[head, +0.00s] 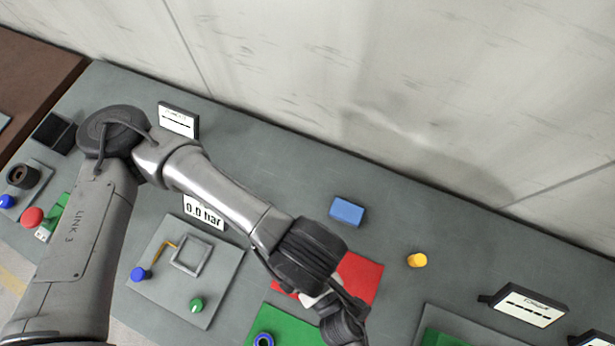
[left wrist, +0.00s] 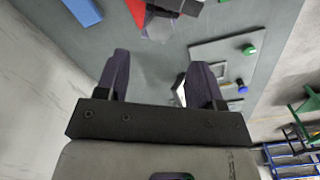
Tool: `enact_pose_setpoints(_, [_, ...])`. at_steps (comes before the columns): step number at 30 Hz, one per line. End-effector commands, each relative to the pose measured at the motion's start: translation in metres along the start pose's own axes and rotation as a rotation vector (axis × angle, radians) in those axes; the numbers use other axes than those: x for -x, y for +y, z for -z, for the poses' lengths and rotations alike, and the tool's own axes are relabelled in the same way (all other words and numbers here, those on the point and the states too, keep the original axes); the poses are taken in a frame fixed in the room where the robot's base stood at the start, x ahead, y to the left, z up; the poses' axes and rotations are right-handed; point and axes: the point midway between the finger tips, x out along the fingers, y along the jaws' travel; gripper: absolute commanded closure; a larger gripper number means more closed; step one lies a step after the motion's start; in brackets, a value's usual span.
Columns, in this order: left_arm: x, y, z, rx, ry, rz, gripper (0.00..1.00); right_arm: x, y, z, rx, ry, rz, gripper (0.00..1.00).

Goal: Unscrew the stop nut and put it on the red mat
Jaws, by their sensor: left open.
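My left gripper (left wrist: 159,58) is open in the left wrist view, with nothing between its two dark fingers. In the head view my left arm reaches in from the left and its dark wrist hangs over the red mat (head: 366,275), covering part of it. The red mat also shows at the top of the left wrist view (left wrist: 136,10). A blue ring with a dark centre (head: 263,340) lies on a green mat (head: 286,322) at the bottom edge. I cannot tell whether this ring is the stop nut. No screw jack shows clearly. My right gripper is out of view.
A blue block (head: 347,211) and a yellow cylinder (head: 417,260) stand behind and right of the mat. A grey panel (head: 165,285) with knobs and a pressure sign (head: 204,212) lie left. A label stand (head: 528,305) is at right. A wall bounds the back.

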Motion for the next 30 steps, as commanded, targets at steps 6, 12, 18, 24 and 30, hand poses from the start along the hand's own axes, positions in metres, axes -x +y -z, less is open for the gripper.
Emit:
enact_pose_setpoints(6, [-0.001, 0.000, 0.000, -0.188, -0.002, 0.002, 0.38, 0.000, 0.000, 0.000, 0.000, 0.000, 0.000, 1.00])
enact_pose_setpoints(12, [-0.014, -0.001, 0.000, -0.256, -0.002, 0.004, 0.38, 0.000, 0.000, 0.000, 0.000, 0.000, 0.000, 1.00])
enact_pose_setpoints(18, [-0.041, 0.000, 0.000, -0.258, -0.002, 0.004, 0.38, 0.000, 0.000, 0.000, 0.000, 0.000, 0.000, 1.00])
enact_pose_setpoints(24, [-0.065, 0.000, 0.000, -0.258, -0.001, 0.003, 0.38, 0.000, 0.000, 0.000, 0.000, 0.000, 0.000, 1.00])
enact_pose_setpoints(30, [-0.077, -0.001, 0.000, -0.258, -0.001, 0.003, 0.38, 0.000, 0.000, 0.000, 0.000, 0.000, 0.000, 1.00])
